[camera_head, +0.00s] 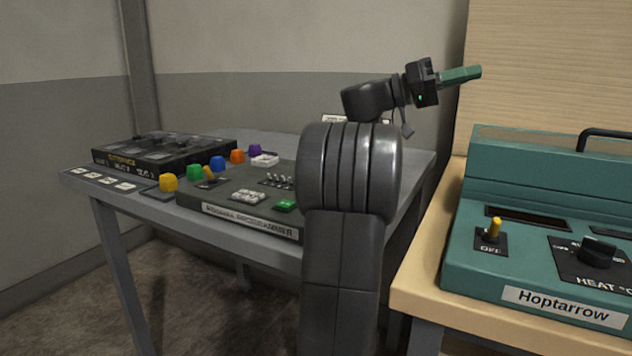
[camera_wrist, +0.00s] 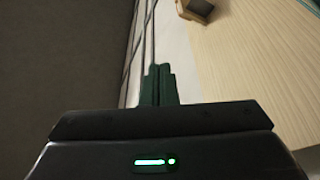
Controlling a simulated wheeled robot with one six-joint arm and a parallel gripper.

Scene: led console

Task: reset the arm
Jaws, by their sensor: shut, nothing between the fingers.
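My gripper (camera_head: 474,73) is raised above the grey table, its green fingers pointing right in the head view. The fingers are shut with nothing between them. In the wrist view the gripper (camera_wrist: 159,72) shows as two dark green fingers side by side. My dark arm rises in the middle of the head view and hides part of the grey table behind it.
A grey table (camera_head: 408,168) holds a console (camera_head: 240,215) with coloured knobs and a black box (camera_head: 165,148). On the right, a teal Hoptarrow machine (camera_head: 470,262) stands on a wooden table (camera_head: 425,285). A wood panel (camera_head: 550,60) rises behind it. The air around the gripper looks clear.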

